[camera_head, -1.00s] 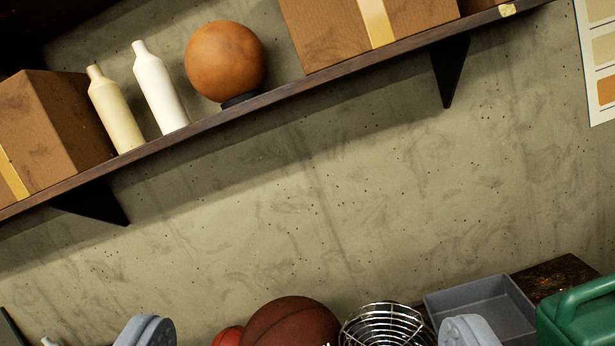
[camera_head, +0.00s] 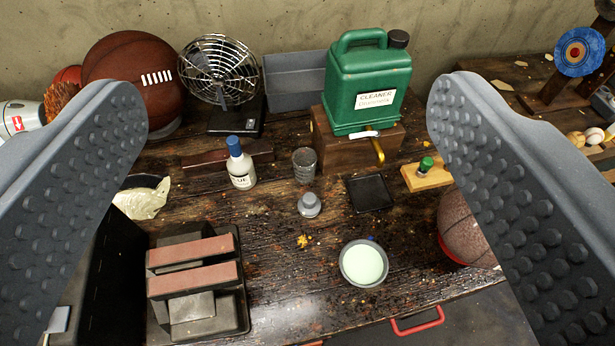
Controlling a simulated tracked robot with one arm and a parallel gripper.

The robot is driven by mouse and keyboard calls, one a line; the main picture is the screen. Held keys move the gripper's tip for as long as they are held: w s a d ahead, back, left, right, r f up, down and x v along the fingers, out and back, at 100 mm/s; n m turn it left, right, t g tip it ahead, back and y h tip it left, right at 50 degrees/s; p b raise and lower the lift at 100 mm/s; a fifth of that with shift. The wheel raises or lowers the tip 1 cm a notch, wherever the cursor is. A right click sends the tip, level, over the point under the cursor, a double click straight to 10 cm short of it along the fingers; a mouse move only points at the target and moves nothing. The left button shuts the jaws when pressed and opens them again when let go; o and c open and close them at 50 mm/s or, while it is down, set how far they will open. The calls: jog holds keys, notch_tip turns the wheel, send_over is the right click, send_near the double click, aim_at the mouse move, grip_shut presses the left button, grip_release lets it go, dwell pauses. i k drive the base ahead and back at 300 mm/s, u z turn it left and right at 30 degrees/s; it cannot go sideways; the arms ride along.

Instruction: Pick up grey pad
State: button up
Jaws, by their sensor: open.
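A flat, dark square pad (camera_head: 369,193) lies on the wooden workbench, right of centre; it looks dark grey to black and is the closest match to the grey pad. My gripper (camera_head: 288,100) is open and empty, with its two grey studded fingers wide apart at the left and right of the view. The pad is seen between the fingers, farther off on the bench, touched by neither.
Around the pad stand a wooden block with a green cleaner jug (camera_head: 368,85), a metal cup (camera_head: 304,165), a small grey knob-shaped piece (camera_head: 310,205), a bowl of pale green liquid (camera_head: 363,263) and a green-knobbed wooden piece (camera_head: 427,172). A glue bottle (camera_head: 240,165) and fan (camera_head: 220,75) stand left.

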aim_at(309, 205)
jog(key=z, duration=0.95)
jog(key=k, duration=1.05)
jog(key=u, duration=0.4)
jog(key=i, duration=0.5)
jog(key=z, duration=0.1)
